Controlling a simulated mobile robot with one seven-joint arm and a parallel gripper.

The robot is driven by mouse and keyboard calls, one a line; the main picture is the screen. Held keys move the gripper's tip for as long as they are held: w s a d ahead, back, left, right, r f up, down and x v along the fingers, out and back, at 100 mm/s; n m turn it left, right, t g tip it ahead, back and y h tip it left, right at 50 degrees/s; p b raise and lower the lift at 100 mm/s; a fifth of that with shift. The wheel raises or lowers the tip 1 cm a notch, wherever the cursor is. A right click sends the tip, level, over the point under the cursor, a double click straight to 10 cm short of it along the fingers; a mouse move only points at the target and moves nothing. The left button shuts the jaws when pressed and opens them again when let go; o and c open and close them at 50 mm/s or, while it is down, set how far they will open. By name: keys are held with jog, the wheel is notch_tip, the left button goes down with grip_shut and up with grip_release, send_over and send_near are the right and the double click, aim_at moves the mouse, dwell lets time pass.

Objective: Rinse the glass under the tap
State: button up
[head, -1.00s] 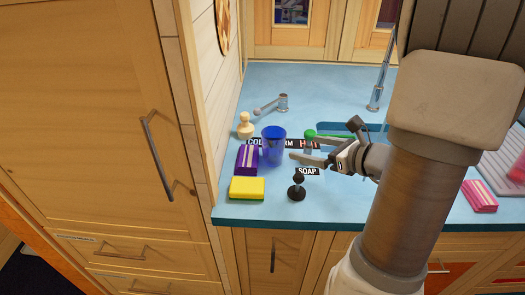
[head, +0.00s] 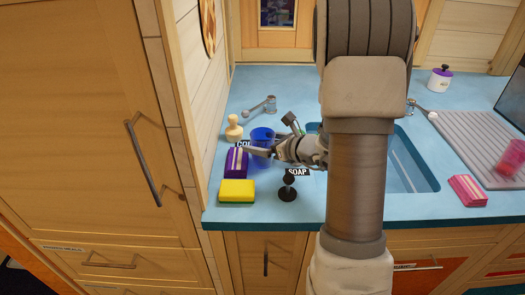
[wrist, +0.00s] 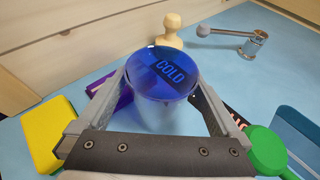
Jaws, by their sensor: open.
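A blue see-through glass (head: 263,137) stands upright on the blue counter, left of the sink (head: 408,165). In the wrist view the glass (wrist: 162,85) is between the two fingers of my gripper (wrist: 160,88). The fingers are spread, one on each side; I cannot tell whether either touches it. In the head view one finger of my gripper (head: 262,151) crosses in front of the glass. The tap's spout is hidden behind my arm. A metal lever (head: 260,104) lies behind the glass, and another lever (head: 422,108) is right of my arm.
A green-headed item (wrist: 266,150) is close by my right finger. A pink glass (head: 511,158) stands on the drainboard (head: 470,135).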

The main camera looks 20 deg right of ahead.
jog(key=shift+x, duration=1.5)
jog(key=shift+r, duration=0.1)
jog(key=c, duration=1.4)
notch_tip(320, 180, up, 10)
jog(key=shift+f+p, duration=0.1)
jog(key=shift+p, duration=0.8)
jog(key=shift+c, duration=0.3)
jog(key=shift+s, duration=0.1)
